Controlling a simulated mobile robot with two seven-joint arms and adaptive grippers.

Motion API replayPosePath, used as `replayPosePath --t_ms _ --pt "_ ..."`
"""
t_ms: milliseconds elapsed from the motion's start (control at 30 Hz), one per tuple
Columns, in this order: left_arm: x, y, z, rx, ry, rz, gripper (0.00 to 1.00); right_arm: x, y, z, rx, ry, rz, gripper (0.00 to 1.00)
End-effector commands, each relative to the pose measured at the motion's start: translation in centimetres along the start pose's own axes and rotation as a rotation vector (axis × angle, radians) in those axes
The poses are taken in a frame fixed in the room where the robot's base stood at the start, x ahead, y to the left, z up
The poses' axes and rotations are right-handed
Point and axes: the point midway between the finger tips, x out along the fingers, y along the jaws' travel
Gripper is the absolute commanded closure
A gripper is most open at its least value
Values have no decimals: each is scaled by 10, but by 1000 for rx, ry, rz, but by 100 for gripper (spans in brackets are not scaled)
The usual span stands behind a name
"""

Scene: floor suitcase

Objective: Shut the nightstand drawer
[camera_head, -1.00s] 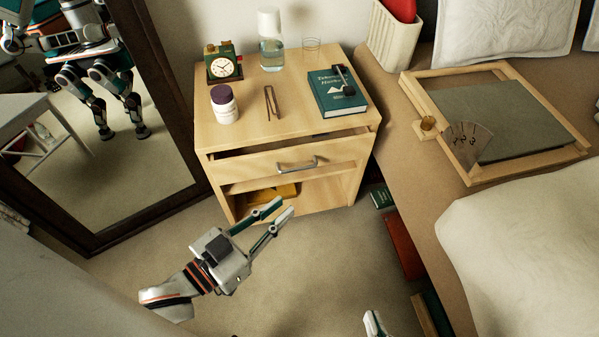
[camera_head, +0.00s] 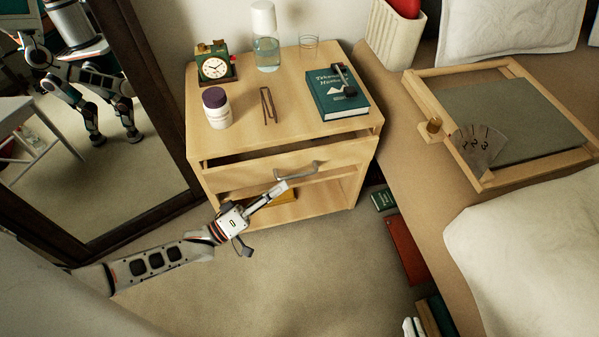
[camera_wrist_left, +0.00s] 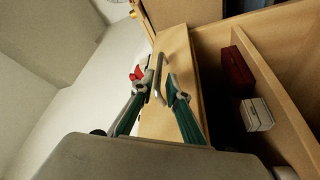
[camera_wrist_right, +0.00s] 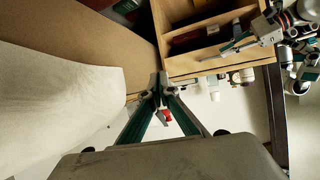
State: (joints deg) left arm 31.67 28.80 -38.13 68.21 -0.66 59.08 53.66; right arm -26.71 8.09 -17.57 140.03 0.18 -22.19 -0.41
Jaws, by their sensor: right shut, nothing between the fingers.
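The nightstand drawer (camera_head: 240,174) is partly open, with a dark gap along its top. Its metal handle (camera_head: 297,172) is on the front face. My left gripper (camera_head: 280,188) is in front of the drawer, close to the handle. In the left wrist view its fingers are apart, and the handle (camera_wrist_left: 158,78) shows between the fingertips; contact is not clear. My right gripper (camera_head: 413,327) is at the bottom edge of the head view, away from the nightstand. In the right wrist view its fingertips (camera_wrist_right: 163,90) meet with nothing between them.
On the nightstand top (camera_head: 290,115) stand a clock (camera_head: 214,65), a pill bottle (camera_head: 217,109), a water carafe (camera_head: 265,50) and a green book (camera_head: 338,95). The bed (camera_head: 540,230) is on the right, a mirror (camera_head: 110,110) on the left. Books (camera_head: 406,250) lie beside the bed.

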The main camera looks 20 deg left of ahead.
Motion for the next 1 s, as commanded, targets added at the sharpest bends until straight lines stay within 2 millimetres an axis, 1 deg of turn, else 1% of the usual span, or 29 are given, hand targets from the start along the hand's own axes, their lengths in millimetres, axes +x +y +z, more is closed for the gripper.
replayPosePath --t_ms 100,300,500,633,833,900,1000 --pt "18 1 0 -1 1 3 85 0 0 0 3 1 -1 100" --pt "48 1 2 1 0 2 85 1 -2 -1 9 4 -3 100" --pt "67 0 2 1 -1 0 85 1 -2 -2 14 8 -4 100" --pt "70 1 2 1 -1 -1 85 1 -2 -2 14 8 -4 100" --pt "70 1 1 2 -1 0 85 1 -2 -3 15 9 -4 100" --pt "70 1 1 2 -1 0 100 1 -2 -3 15 9 -4 100" --pt "70 1 1 2 -1 0 100 1 -2 -3 15 9 -4 100"
